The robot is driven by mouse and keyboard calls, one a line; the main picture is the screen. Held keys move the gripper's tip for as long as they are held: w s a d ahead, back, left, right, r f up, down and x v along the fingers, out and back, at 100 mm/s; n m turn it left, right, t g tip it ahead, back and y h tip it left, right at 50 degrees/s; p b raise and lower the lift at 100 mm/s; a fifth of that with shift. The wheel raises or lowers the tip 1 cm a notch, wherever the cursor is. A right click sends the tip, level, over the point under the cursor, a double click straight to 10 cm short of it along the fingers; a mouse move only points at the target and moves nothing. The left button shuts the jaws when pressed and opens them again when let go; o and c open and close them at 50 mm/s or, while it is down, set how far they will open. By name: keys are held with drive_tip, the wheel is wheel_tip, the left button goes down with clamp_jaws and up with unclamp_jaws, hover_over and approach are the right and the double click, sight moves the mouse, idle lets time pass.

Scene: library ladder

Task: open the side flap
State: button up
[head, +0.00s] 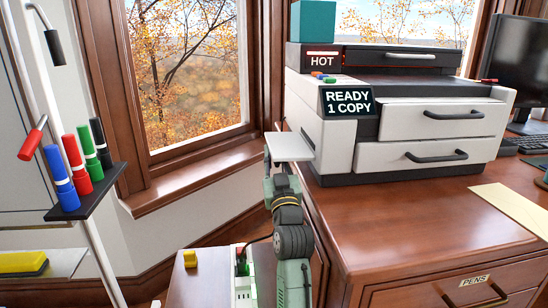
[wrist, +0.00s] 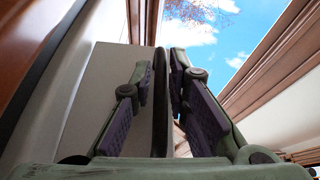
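The white printer (head: 340,145) stands on the desk. Its side flap (head: 288,147) is a pale plate sticking out from its left side, swung away from the body, with a dark gap beside it. My gripper is right under the flap in the head view, its fingertips hidden by the plate. In the wrist view, the pale panel (wrist: 105,75) fills the left middle. A dark upright bar (wrist: 160,100), seemingly the flap's handle, lies between the two fingers of my gripper (wrist: 161,75). The fingers are close on either side; whether they press on it I cannot tell.
The window sill (head: 190,182) and wall lie to the left of the arm. A rack (head: 85,190) with several markers is at the far left. The desk edge (head: 325,225) is close to the right of my arm. A power strip (head: 243,280) is below.

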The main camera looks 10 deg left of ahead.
wheel_tip(320, 180, up, 10)
drive_tip(key=shift+r, duration=0.1)
idle(0.6)
